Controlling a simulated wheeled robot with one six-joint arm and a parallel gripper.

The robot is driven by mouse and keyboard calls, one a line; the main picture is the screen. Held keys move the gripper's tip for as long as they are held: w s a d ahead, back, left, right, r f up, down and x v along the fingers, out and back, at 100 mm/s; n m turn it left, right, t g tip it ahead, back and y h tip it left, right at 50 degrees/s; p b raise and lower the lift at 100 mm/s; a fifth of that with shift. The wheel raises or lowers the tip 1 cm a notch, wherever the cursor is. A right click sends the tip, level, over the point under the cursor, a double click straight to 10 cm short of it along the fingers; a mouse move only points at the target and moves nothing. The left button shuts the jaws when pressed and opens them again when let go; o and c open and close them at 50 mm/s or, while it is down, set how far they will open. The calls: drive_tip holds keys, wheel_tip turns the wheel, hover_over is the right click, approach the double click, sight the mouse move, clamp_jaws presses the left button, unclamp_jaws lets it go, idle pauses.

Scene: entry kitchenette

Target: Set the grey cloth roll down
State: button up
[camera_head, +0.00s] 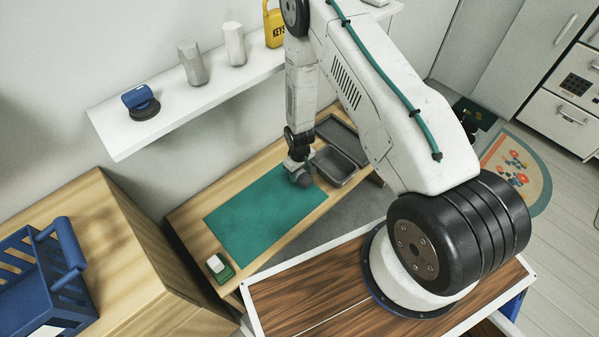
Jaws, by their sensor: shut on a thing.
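My gripper (297,165) points down over the far right end of the green mat (248,222) on the wooden bench. It is shut on the grey cloth roll (302,179), a small dark grey shape just below the fingers. My gripper hides part of the roll. I cannot tell whether the roll touches the mat or hangs slightly above it.
Grey metal trays (335,166) stand right beside the gripper. A green and white block (219,266) lies at the bench's near left end. Above is a white wall shelf (170,118) with several objects. A blue crate (38,285) sits on a wooden cabinet. Most of the mat is clear.

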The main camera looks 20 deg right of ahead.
drive_tip(key=shift+f, duration=0.2)
drive_tip(key=o, duration=1.1)
